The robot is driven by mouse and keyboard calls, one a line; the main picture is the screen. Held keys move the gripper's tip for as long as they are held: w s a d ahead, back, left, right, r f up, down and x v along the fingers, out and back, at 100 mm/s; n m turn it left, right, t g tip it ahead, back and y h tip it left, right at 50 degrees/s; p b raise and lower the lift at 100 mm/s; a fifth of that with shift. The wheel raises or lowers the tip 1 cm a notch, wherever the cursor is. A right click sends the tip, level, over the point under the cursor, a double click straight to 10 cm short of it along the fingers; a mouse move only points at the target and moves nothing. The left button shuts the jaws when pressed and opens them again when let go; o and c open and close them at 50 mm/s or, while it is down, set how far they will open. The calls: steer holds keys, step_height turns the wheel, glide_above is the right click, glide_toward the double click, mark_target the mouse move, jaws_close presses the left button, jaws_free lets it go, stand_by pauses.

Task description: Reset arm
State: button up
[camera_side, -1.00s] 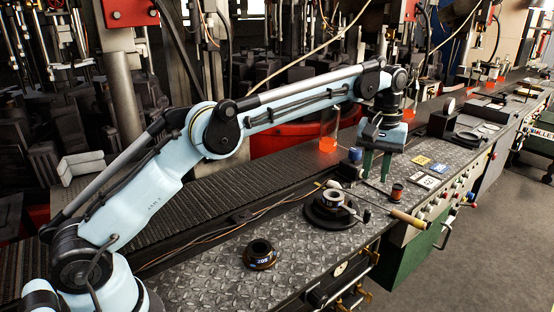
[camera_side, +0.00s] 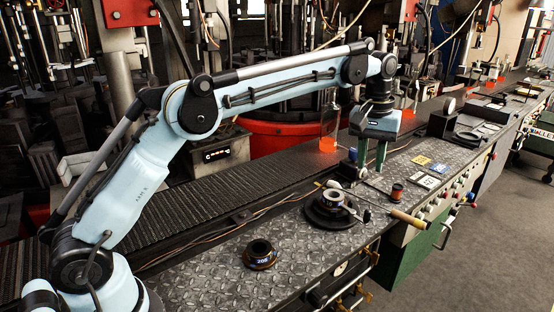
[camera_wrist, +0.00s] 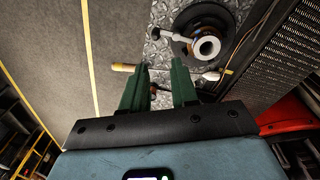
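My gripper (camera_side: 371,160) hangs over the diamond-plate bench in the side view, pointing down beside the round black mould base (camera_side: 330,209). In the wrist view its two green fingers (camera_wrist: 160,80) stand apart with nothing between them. The mould base carries a pale ring-shaped part (camera_side: 333,197), which also shows in the wrist view (camera_wrist: 206,46) ahead and to the right of the fingers. A wooden-handled rod (camera_side: 408,217) lies on the bench next to the mould base.
A dark ring marked 200 (camera_side: 260,254) lies on the near bench. A small dark-and-red spool (camera_side: 397,192) and yellow and blue plates (camera_side: 422,160) lie to the right. A ridged dark conveyor (camera_side: 200,190) runs behind. A glowing orange glass piece (camera_side: 328,143) stands at the back.

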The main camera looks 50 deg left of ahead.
steer(key=s+a+r+m+t, duration=0.1)
steer(key=s+a+r+t, duration=0.1)
steer(key=s+a+r, duration=0.3)
steer(key=s+a+f+m+t, duration=0.1)
steer(key=s+f, duration=0.4)
steer(key=s, duration=0.5)
steer(key=s+a+f+m+t, duration=0.1)
steer(key=s+f+m+t, duration=0.2)
steer(key=s, duration=0.7)
steer(key=shift+f, duration=0.85)
